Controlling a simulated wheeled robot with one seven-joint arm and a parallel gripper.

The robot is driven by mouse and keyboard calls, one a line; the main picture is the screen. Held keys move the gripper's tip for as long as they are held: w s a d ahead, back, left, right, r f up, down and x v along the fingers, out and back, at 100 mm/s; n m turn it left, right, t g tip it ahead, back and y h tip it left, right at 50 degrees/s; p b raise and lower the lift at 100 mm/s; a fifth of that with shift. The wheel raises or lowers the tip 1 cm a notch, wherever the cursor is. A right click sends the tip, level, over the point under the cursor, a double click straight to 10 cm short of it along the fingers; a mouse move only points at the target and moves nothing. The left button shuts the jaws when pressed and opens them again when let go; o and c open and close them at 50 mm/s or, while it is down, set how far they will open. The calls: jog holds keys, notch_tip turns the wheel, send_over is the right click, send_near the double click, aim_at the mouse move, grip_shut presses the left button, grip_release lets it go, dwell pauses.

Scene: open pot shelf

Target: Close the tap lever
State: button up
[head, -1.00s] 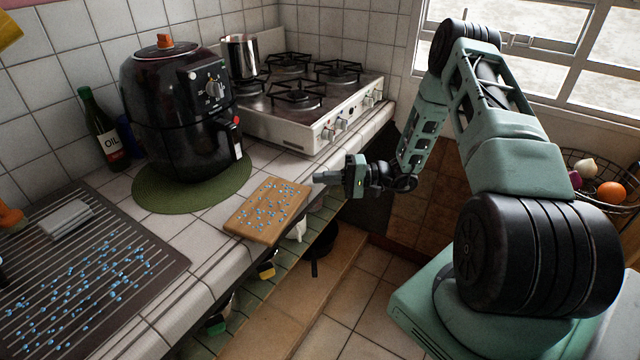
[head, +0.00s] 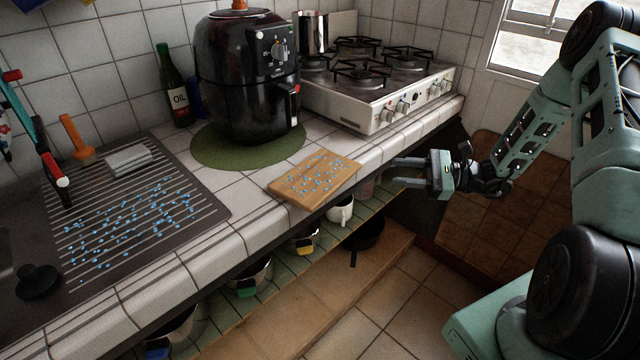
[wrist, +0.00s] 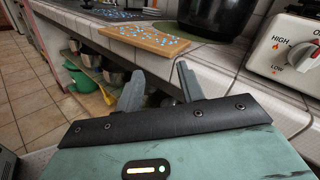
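I cannot clearly make out a tap or its lever in either view. At the far left of the head view, thin dark and teal parts with red ends (head: 58,180) stand by the sink edge, partly cut off by the frame; I cannot tell whether they belong to the tap. My gripper (head: 396,171) is in front of the counter, to the right of the cutting board, far from the sink side. In the wrist view my gripper (wrist: 160,69) has its two fingers apart with nothing between them.
The cutting board (head: 285,188) with blue beads overhangs the counter edge. More beads lie on the ribbed drainboard (head: 205,207). A black air fryer (head: 240,90), oil bottle (head: 175,85) and stove (head: 350,108) stand behind. Pots fill the shelf below. The floor (head: 370,310) in front is clear.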

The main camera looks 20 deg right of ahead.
jog(key=s+a+m+b, duration=0.1)
jog(key=s+m+b, duration=0.15)
jog(key=m, duration=0.55)
jog(key=m+g+b, duration=0.1)
jog(key=m+b, duration=0.3)
jog(key=m, duration=0.9)
send_near(330, 195)
jog(key=shift+y, duration=0.4)
jog(key=x, duration=1)
jog(key=shift+w+a+f+p, duration=0.1)
jog(key=shift+w+f+p, duration=0.05)
jog(key=shift+f+p, duration=0.2)
grip_shut()
